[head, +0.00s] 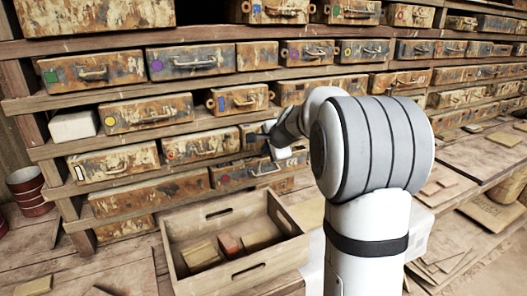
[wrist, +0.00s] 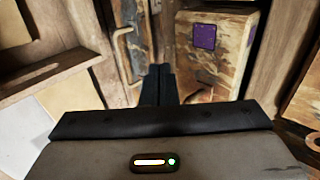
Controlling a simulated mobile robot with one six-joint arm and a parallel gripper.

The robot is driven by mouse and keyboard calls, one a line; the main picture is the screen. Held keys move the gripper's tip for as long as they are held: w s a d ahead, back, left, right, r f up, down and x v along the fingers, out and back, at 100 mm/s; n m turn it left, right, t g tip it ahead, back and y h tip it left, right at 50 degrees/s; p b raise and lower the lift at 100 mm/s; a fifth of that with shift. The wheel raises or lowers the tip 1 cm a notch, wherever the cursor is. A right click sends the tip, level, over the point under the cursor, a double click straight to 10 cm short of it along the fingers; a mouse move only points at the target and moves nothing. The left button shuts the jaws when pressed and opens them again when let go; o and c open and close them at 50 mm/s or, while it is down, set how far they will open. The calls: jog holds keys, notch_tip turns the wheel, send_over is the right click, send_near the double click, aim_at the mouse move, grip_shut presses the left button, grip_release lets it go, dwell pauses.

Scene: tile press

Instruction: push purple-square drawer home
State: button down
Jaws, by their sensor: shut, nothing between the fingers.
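The purple-square drawer (wrist: 222,62) is right of the fingertips in the wrist view, with its purple square (wrist: 205,37) on a worn tan and rusty front. A side edge shows, so it seems to stand a little out of the shelf. In the head view I take it to be the small drawer (head: 250,137) partly hidden behind my wrist; its mark is not visible there. My gripper (wrist: 158,70) is shut and empty, its fingertips close beside this drawer's front. I cannot tell whether they touch it.
A drawer with a handle (wrist: 131,45) is left of the fingertips in the wrist view. In the head view a wooden crate (head: 182,272) holding several blocks stands in front of the lower shelves. Other drawers with handles surround the spot. A white block (head: 73,126) sits at left.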

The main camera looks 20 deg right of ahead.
jog(key=s+f+v, duration=0.1)
jog(key=v, duration=1)
jog(key=s+a+f+n+g, duration=0.2)
jog(key=s+f+n, duration=0.3)
jog(key=s, duration=0.5)
jog(key=s+a+f+n+g+h, duration=0.1)
jog(key=s+a+f+n, duration=0.3)
jog(key=s, duration=0.6)
jog(key=s+a+f+n+g, duration=0.3)
jog(key=s+f+n, duration=0.3)
jog(key=s, duration=0.4)
jog(key=shift+s+n+b, duration=0.2)
jog(key=shift+n+b, duration=0.1)
jog(key=shift+n, duration=0.3)
jog(key=c, duration=2.2)
grip_release()
